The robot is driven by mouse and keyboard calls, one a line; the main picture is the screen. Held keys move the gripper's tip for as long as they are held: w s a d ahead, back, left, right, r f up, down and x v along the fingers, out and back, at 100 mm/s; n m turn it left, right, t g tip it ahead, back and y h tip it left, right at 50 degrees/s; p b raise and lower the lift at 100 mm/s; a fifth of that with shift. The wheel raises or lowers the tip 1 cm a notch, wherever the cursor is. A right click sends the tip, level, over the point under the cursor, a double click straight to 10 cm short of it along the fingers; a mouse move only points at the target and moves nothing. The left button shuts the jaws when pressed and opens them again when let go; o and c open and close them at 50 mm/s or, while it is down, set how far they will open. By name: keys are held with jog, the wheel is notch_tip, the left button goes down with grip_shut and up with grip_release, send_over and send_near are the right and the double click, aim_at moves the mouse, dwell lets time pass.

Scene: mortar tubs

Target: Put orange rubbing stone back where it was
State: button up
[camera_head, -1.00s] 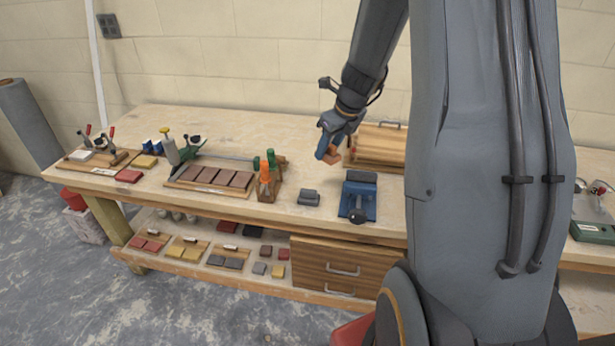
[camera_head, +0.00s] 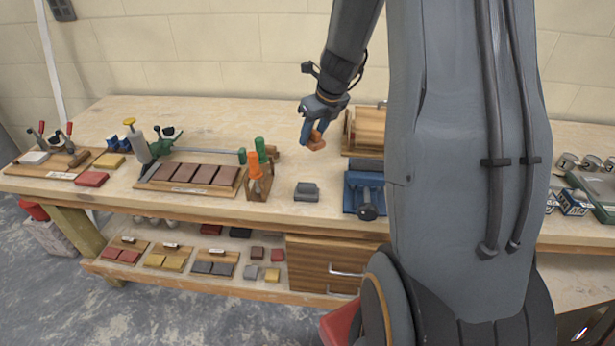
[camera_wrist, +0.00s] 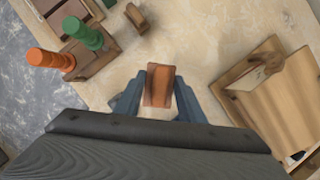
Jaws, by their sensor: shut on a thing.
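My gripper (camera_head: 315,130) is shut on the orange rubbing stone (camera_head: 316,141) and holds it above the workbench, left of the wooden box. In the wrist view the orange stone (camera_wrist: 159,86) sits between the two blue fingers of my gripper (camera_wrist: 157,100). It looks like a small orange-brown block. The bench top below it is bare. My fingers hide part of the stone in the head view.
A wooden stand with orange and green handled tools (camera_head: 259,175), a grey block (camera_head: 306,191) and a blue vise (camera_head: 365,194) stand near the front edge. A wooden box (camera_head: 364,131) is at right. Brown blocks lie on a board (camera_head: 238,180). The back-middle bench is clear.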

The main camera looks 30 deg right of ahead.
jog(key=shift+x, duration=0.85)
notch_tip(320, 180, down, 9)
jog(key=shift+f+b, duration=0.15)
jog(key=shift+b, duration=0.9)
jog(key=shift+f, duration=0.1)
jog(key=o, duration=1)
jog(key=shift+s, duration=0.1)
